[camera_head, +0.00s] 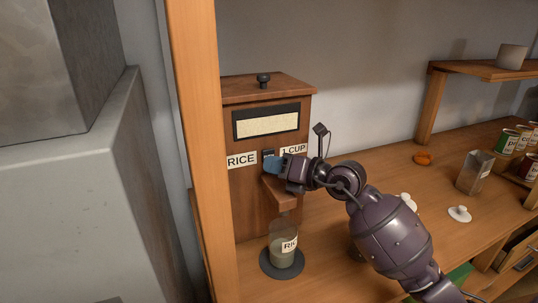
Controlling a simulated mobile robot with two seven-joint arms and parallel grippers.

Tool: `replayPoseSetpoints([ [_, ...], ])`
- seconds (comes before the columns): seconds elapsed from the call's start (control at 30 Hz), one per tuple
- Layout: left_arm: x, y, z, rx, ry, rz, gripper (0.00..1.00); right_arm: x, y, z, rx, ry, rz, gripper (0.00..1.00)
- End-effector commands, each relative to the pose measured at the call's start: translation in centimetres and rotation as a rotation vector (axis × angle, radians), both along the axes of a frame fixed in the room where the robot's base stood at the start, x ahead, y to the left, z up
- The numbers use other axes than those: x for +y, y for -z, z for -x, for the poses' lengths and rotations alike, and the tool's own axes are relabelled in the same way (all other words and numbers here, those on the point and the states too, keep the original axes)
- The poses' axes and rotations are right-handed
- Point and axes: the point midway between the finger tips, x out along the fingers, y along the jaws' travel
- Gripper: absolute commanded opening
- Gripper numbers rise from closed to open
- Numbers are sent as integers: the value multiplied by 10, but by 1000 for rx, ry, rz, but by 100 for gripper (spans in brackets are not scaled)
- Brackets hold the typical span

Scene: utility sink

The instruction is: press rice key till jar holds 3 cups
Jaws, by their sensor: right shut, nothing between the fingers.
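A wooden dispenser (261,195) with a window onto pale grain stands behind the wooden post. Its labels read "RICE" (241,160) and "1 CUP" (294,150). The dark key (268,153) sits between the labels. My right gripper (270,164) is shut and empty, its blue fingertips at the key; I cannot tell whether they touch it or press it. A clear jar (283,250) with a label partly reading "RIC" stands upright on a dark round pad (282,267) under the spout. The jar has pale contents low inside; the level is hard to read. My left gripper is not in view.
A wooden post (195,130) rises left of the dispenser, close to it. On the counter (330,215) to the right are an orange object (424,158), a clear container (474,172), a white lid (459,213) and several cans (507,141). A shelf (485,70) hangs above.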

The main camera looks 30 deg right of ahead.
Motion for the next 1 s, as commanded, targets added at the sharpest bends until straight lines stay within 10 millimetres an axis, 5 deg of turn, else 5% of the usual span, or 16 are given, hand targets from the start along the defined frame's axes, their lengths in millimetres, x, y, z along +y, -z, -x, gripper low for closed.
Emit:
replayPoseSetpoints([
  [0.57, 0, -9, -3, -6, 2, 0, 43, 1, -1, 11, 0, -1, 0, 0],
  [1.0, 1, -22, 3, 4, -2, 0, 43, 3, -1, 46, 1, 0, -1, 0],
])
